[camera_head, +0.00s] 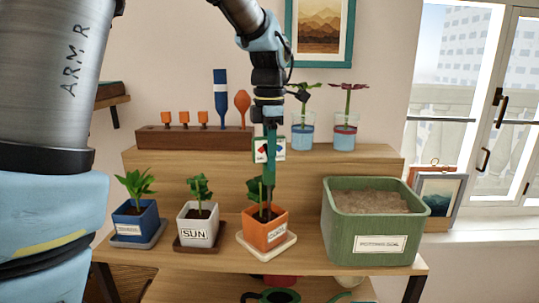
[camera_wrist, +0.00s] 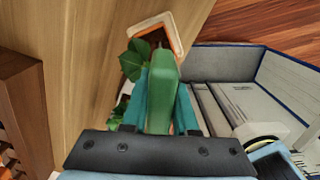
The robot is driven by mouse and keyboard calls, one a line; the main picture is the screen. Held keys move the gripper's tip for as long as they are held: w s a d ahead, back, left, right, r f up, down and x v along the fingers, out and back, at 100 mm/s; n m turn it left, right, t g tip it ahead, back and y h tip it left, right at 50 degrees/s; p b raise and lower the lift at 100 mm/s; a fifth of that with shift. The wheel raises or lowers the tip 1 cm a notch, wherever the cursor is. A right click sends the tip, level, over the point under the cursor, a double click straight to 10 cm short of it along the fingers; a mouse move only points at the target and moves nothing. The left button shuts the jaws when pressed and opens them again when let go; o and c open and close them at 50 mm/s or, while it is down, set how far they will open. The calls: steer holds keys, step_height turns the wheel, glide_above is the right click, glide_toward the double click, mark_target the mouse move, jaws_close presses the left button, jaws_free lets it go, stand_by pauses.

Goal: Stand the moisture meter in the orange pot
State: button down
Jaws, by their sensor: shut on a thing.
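The orange pot (camera_head: 262,236) stands on a white saucer (camera_head: 285,247) on the lower wooden shelf and holds a small green plant. It also shows at the top of the wrist view (camera_wrist: 173,38). My gripper (camera_head: 268,128) is above this pot, pointing down, with its teal fingers shut on the green moisture meter (camera_wrist: 162,92). In the head view the meter (camera_head: 269,168) hangs roughly upright, with its thin lower end reaching down to the pot's opening beside the leaves. I cannot tell whether the tip is in the soil.
A white pot (camera_head: 197,226) and a blue pot (camera_head: 136,224) with plants stand to the left. A large green planter of soil (camera_head: 372,247) stands close on the right. On the upper ledge are a wooden rack (camera_head: 190,141) and two glasses with plants (camera_head: 302,140).

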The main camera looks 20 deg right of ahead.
steer(key=c, duration=0.6)
jaws_free()
steer(key=shift+o, duration=0.3)
steer(key=o, duration=0.3)
steer(key=shift+o, duration=0.2)
step_height(320, 180, up, 9)
steer(key=p, duration=0.8)
